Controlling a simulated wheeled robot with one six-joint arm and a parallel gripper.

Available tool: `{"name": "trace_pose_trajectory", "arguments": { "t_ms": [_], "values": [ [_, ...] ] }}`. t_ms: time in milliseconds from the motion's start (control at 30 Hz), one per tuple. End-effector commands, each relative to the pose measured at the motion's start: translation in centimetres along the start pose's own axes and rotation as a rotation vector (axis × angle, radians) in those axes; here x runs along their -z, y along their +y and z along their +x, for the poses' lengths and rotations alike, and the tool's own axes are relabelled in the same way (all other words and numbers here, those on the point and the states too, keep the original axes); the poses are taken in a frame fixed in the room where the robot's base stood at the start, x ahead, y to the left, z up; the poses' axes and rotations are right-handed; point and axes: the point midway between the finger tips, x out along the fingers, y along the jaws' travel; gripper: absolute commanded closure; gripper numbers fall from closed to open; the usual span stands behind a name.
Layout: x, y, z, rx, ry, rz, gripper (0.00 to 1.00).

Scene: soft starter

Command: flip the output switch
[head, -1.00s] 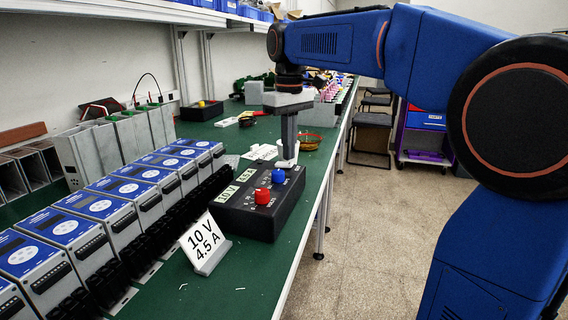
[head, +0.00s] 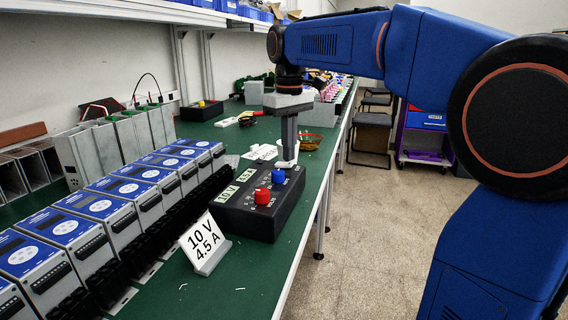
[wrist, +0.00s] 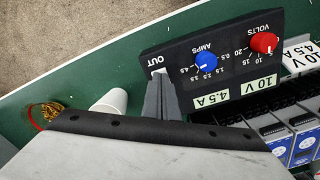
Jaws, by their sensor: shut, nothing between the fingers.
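The black power supply box (head: 240,219) stands on the green bench, with a red VOLTS knob (head: 262,196), a blue AMPS knob (head: 278,176) and displays reading 10 V and 4.5 A. In the wrist view, the OUT label (wrist: 152,60) is at the box's far end from the red knob. A small pale patch (wrist: 159,71), seemingly the output switch, shows just below it, partly hidden by my fingertips; its position cannot be told. My gripper (head: 288,158) is shut and empty, pointing down at that end of the box; it also shows in the wrist view (wrist: 161,80). Contact is unclear.
A white cup (wrist: 113,101) stands close beside the box and my fingers. A 10 V 4.5 A sign (head: 204,243) stands at the box's near end. A row of blue-topped modules (head: 100,206) lines the left. The bench's right edge is close to the box.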

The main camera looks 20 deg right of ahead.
Motion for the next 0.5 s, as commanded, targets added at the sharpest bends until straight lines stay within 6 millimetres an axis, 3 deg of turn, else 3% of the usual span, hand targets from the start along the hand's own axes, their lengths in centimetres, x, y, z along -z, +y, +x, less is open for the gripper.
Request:
{"name": "trace_pose_trajectory", "arguments": {
  "t_ms": [500],
  "values": [
    [0.01, 0.0, 0.65, 0.0, 0.0, 0.0, 1.0]
  ]
}}
